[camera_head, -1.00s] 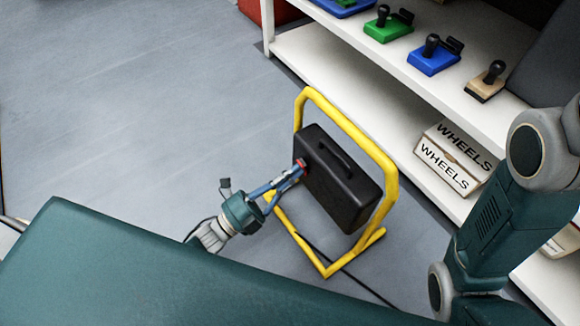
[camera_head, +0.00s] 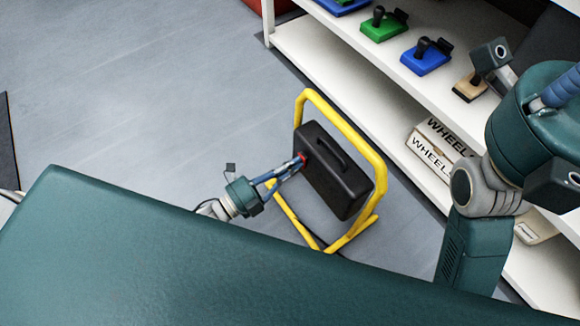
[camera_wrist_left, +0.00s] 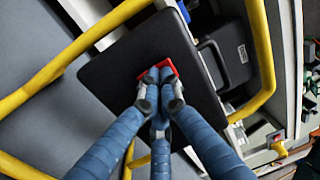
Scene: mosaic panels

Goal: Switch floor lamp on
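The floor lamp is a black box (camera_head: 335,180) in a yellow tube frame (camera_head: 350,125), standing on the grey floor. Its black back panel (camera_wrist_left: 110,75) fills the middle of the left wrist view. A red switch (camera_wrist_left: 174,68) sits on that panel. My left gripper (camera_head: 300,160) reaches in from the left with its fingertips at the switch. In the left wrist view its blue fingers come together and cover part of the switch. Whether they press on it is unclear. My right gripper (camera_head: 560,90) is raised at the right edge, with its fingertips out of the picture.
A white shelf unit (camera_head: 320,50) stands behind and right of the lamp. It holds green (camera_head: 383,25) and blue (camera_head: 425,57) devices and boxes marked WHEELS (camera_head: 435,150). The floor left of the lamp is clear.

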